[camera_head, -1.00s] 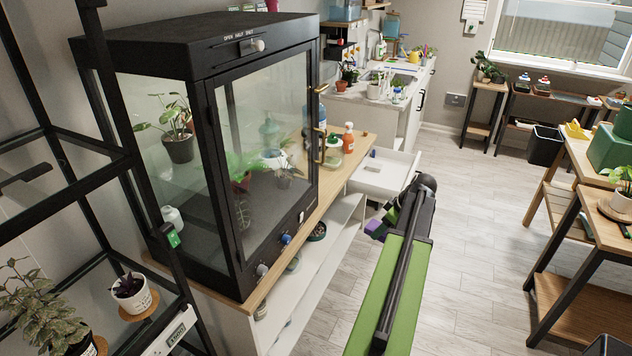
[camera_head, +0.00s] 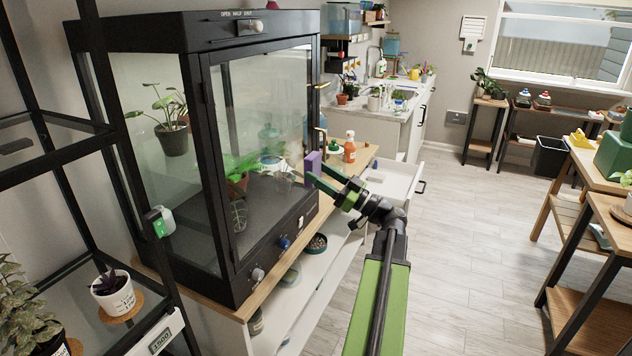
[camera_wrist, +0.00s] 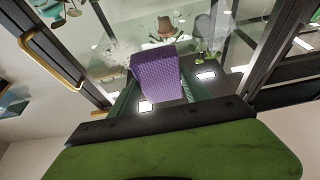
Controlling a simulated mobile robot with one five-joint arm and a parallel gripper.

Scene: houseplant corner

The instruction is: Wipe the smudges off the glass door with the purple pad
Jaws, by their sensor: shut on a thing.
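The glass door (camera_head: 262,120) is the framed front of a black plant cabinet, and it looks shut. Pale hazy smudges (camera_head: 290,152) show on the glass in the head view, near the pad's height. They also show as whitish patches in the wrist view (camera_wrist: 118,48). My gripper (camera_head: 316,176) is shut on the purple pad (camera_head: 313,167) and holds it close in front of the door's right part. In the wrist view the textured purple pad (camera_wrist: 155,78) sits between the green fingers, facing the glass. I cannot tell whether it touches the glass.
A brass door handle (camera_wrist: 50,62) stands left of the pad in the wrist view. Knobs (camera_head: 284,243) line the panel below the door. An orange bottle (camera_head: 349,148) stands on the wooden ledge right of the cabinet. An open white drawer (camera_head: 395,185) juts out behind my arm.

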